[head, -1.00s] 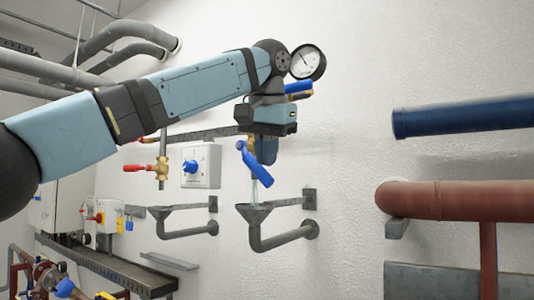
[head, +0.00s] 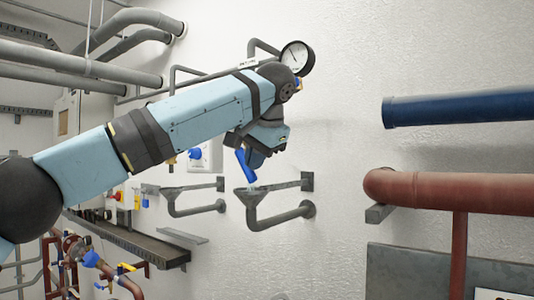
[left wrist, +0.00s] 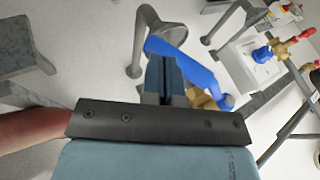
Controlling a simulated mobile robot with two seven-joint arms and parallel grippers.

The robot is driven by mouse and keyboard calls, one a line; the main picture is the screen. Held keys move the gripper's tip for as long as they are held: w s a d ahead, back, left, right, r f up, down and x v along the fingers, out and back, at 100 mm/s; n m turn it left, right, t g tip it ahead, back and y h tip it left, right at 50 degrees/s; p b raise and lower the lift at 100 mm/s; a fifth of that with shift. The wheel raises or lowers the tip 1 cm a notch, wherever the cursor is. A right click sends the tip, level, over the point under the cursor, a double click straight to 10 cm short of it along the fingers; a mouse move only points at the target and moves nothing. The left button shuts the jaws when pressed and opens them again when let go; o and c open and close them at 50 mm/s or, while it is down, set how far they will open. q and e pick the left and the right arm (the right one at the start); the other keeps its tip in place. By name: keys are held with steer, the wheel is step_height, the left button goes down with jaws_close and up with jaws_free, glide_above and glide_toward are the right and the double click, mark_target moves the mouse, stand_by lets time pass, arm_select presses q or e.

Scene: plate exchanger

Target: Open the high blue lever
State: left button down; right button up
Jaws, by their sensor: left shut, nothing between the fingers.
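A blue lever (head: 246,167) on a tap hangs just above the right-hand funnel in the head view. In the left wrist view the same lever (left wrist: 198,66) slants beside my fingers, with brass behind it. My left gripper (head: 257,158) is shut and empty, right against or very close to this lever; I cannot tell if they touch. Its fingers also show in the left wrist view (left wrist: 162,72). My right gripper is not in view.
A pressure gauge (head: 297,57) sits above my left wrist. Below is a grey funnel (head: 252,195) with a drain pipe. A blue pipe (head: 460,107) and a red pipe (head: 450,192) stick out at right. The wall between is free.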

arm_select(q)
steer(key=shift+w+a+f+t+y, duration=0.35)
steer(key=shift+a+f+t+y, duration=0.05)
steer(key=shift+a+y, duration=0.1)
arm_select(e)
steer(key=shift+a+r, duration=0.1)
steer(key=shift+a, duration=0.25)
